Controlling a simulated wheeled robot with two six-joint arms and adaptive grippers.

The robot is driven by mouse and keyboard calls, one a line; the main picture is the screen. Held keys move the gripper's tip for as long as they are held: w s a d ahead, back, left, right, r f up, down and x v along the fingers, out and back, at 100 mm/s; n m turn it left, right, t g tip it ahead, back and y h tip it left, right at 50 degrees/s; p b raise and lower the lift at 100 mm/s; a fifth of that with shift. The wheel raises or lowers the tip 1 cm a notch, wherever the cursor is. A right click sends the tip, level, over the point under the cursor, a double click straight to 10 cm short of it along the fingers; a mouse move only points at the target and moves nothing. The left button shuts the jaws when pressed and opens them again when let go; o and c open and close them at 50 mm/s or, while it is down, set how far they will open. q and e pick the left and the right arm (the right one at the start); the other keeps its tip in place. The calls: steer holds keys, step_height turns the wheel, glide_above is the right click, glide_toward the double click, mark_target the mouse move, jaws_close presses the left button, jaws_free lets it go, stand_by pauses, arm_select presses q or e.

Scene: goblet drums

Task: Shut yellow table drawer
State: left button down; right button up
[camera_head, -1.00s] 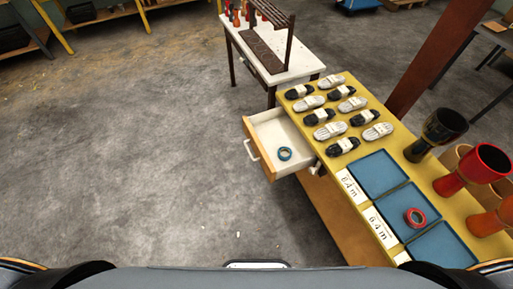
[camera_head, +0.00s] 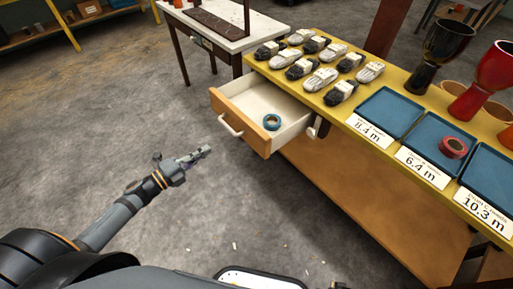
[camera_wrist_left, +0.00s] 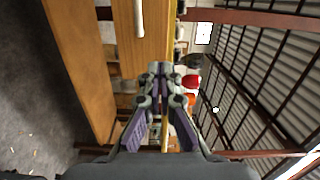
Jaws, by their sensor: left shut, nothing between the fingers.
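The yellow table (camera_head: 345,118) has its drawer (camera_head: 262,115) pulled out, with a wooden front and a white handle (camera_head: 230,125). A teal tape roll (camera_head: 271,122) lies inside the drawer. My left gripper (camera_head: 207,151) is shut and empty, a little in front of and below the drawer front, apart from it. In the left wrist view the shut fingers (camera_wrist_left: 159,68) point toward the wooden drawer front (camera_wrist_left: 143,45), and its white handle (camera_wrist_left: 138,18) shows at the top. My right gripper is not in view.
A white table (camera_head: 215,32) stands behind. The floor (camera_head: 110,115) left of the drawer is clear.

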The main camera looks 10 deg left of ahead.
arm_select(q)
steer(key=d+m+h, duration=0.1)
steer(key=d, duration=0.1)
steer(key=b, duration=0.1)
glide_toward(248, 126)
steer(key=shift+g, duration=0.3)
steer(key=x, duration=0.7)
steer(key=shift+r, duration=0.25)
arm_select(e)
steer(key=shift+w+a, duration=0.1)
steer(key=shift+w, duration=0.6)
